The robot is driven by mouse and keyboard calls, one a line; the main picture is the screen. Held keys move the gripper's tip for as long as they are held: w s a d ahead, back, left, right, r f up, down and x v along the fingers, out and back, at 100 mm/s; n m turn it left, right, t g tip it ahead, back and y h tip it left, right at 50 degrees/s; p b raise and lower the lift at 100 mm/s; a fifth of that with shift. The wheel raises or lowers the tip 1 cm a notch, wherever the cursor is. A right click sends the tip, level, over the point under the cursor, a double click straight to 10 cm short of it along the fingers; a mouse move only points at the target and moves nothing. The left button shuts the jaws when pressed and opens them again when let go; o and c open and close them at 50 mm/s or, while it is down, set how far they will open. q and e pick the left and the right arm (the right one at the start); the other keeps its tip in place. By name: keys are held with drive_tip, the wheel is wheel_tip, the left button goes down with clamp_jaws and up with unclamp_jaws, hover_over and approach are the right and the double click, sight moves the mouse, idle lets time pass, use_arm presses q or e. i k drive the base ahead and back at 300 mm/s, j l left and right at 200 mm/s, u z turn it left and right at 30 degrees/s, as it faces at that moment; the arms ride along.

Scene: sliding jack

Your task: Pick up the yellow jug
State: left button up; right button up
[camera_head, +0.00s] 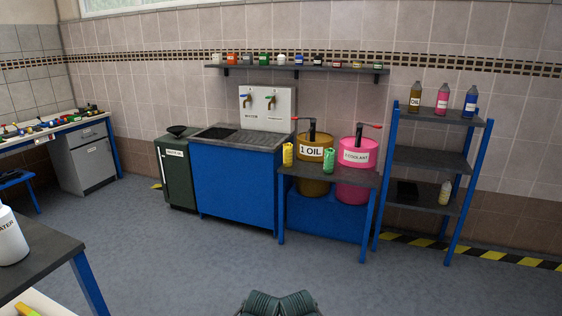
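A small yellow jug (288,155) stands upright on the left end of a dark shelf table with blue legs, in front of the brown drum marked oil. A similar green jug (329,160) stands to its right on the same table. No gripper fingers show in this view, and nothing touches the yellow jug. Two dark ribbed shapes at the bottom centre look like parts of my own body.
Behind the jugs are an oil drum (312,171) and a pink coolant drum (355,172) with pumps. A blue sink cabinet (235,190) stands left, a bottle shelf (431,160) right. A dark table (38,258) is near left. The middle floor is clear.

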sight(287, 148)
drive_tip(key=i, duration=2)
drive_tip(key=i+z, duration=0.1)
drive_tip(key=i, duration=0.55)
drive_tip(key=i+j+z, duration=0.1)
drive_tip(key=i, duration=0.5)
drive_tip(key=i+j+z, duration=0.1)
drive_tip(key=i, duration=0.5)
drive_tip(key=i+j+z, duration=0.15)
drive_tip(key=i, duration=0.2)
drive_tip(key=i+j+z, duration=0.2)
drive_tip(key=i, duration=0.15)
